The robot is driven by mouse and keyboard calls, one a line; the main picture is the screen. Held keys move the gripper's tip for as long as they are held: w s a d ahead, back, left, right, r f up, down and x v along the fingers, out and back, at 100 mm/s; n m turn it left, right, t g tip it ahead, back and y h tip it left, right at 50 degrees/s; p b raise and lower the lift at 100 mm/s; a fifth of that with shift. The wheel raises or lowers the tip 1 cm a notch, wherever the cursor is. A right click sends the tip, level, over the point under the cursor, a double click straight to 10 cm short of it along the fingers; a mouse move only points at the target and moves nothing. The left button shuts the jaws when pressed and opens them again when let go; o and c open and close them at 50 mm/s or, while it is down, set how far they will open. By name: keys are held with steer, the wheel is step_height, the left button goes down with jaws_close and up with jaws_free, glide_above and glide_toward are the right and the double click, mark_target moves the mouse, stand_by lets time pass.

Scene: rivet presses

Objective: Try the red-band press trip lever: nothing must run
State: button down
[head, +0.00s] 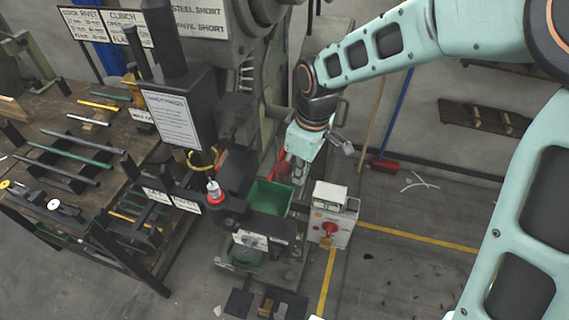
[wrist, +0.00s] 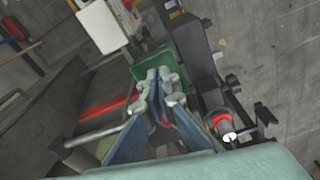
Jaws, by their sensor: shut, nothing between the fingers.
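The press (head: 235,130) stands in the middle of the head view, dark grey with a notice plate. A red band (wrist: 105,105) crosses its frame in the wrist view. A pale metal rod with a knobbed end (wrist: 90,138) sticks out beside the band; I cannot tell for sure whether it is the trip lever. My gripper (head: 298,178) points down at the press's right side, behind the green bin. In the wrist view my gripper (wrist: 160,75) has its fingertips together, with nothing seen between them. I cannot tell whether it touches anything.
A green bin (head: 268,196) sits at the press front. A pale control box with a red switch (head: 330,230) stands right of it. A red-ringed post (head: 214,194) stands left. A workbench (head: 60,130) with rods is at left. Yellow-lined floor at right is mostly clear.

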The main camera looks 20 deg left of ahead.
steer(key=shift+a+f, duration=0.1)
steer(key=shift+a, duration=0.05)
step_height(320, 180, up, 12)
steer(key=d, duration=0.1)
stand_by(0.4)
steer(key=shift+d, duration=0.1)
stand_by(0.3)
